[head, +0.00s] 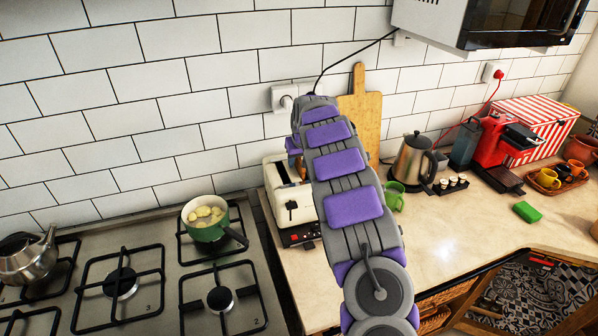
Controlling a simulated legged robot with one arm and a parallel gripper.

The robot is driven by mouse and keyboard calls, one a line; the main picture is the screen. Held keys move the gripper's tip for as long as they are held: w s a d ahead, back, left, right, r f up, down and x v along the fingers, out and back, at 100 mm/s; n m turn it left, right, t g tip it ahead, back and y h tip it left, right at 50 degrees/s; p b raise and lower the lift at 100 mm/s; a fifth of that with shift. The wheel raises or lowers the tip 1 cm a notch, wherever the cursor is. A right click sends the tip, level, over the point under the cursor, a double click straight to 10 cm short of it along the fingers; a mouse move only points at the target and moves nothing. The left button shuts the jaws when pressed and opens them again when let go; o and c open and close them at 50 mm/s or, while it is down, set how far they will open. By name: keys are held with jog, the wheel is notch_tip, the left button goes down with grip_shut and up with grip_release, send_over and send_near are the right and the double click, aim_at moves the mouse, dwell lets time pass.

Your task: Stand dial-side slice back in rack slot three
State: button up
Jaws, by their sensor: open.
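A cream toaster (275,192) stands on the counter against the tiled wall, with a dark lever and a dial panel on its front. My arm crosses in front of it and hides its right part. A small brown patch (293,164) shows at the toaster's top beside my arm; it may be a slice, but I cannot tell. Part of my gripper (293,144) shows just above the toaster, left of my arm. Its fingers are mostly hidden, and I see nothing held. I cannot make out a rack or its slots.
A hob with a green pot (207,218) and a steel kettle (25,257) lies left. A cutting board (360,115), green mug (394,196), electric kettle (413,160) and red coffee machine (490,142) stand right.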

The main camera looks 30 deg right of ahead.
jog(key=shift+f, duration=0.2)
grip_shut()
dwell(0.3)
jog(key=shift+d+r, duration=0.1)
